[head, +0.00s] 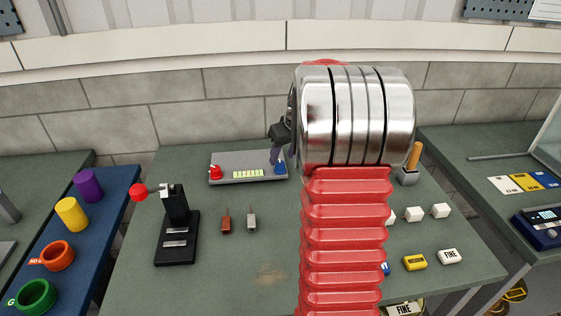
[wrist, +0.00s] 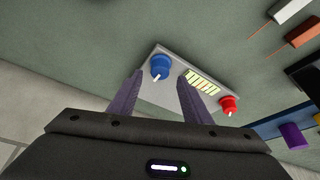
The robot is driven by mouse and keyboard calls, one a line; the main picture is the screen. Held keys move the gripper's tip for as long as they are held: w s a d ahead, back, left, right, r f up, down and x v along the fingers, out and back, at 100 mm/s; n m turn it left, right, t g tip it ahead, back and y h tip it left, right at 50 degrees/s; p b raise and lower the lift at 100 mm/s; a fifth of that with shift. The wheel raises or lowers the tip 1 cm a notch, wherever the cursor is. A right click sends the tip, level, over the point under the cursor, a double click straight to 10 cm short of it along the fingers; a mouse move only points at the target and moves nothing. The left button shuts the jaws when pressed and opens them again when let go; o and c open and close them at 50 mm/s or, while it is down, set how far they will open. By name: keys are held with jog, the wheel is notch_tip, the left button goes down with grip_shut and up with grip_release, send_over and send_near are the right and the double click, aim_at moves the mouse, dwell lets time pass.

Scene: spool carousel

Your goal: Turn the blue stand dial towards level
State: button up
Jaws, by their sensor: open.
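The blue stand dial (head: 279,168) sits at the right end of a grey panel (head: 222,160) at the back of the green table. In the wrist view the blue dial (wrist: 160,67) has a white pointer and lies between and beyond my two fingertips. A red dial (head: 215,172) is at the panel's left end, and a pale segmented strip (head: 248,174) lies between the dials. My gripper (head: 278,158) is open, with its purple fingers close to the blue dial in the head view. In the wrist view my gripper (wrist: 158,82) holds nothing. Whether a finger touches the dial cannot be told.
Two small tools (head: 226,222) lie mid-table. White blocks (head: 441,210) and a yellow block (head: 415,262) are at the right. My red arm hides part of the table.

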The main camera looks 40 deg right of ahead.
aim_at(278, 163)
jog(key=shift+x, duration=1.85)
jog(key=shift+c, duration=0.2)
jog(key=shift+a, duration=0.1)
jog(key=c, duration=1)
jog(key=shift+m+h, duration=0.3)
jog(key=shift+m, duration=0.4)
jog(key=shift+w+a+m+g+h, duration=0.1)
jog(key=shift+m+g+h, duration=0.2)
jog(key=shift+m, duration=0.65)
jog(key=shift+a+m+g+h, duration=0.1)
jog(key=shift+m+h, duration=0.3)
jog(key=shift+m, duration=0.55)
jog(key=shift+w+a+m+g+h, duration=0.1)
jog(key=shift+m+g+h, duration=0.2)
jog(key=shift+m, duration=0.8)
jog(key=shift+w+m+g+h, duration=0.1)
jog(key=shift+m+g+h, duration=0.15)
jog(key=shift+m, duration=0.85)
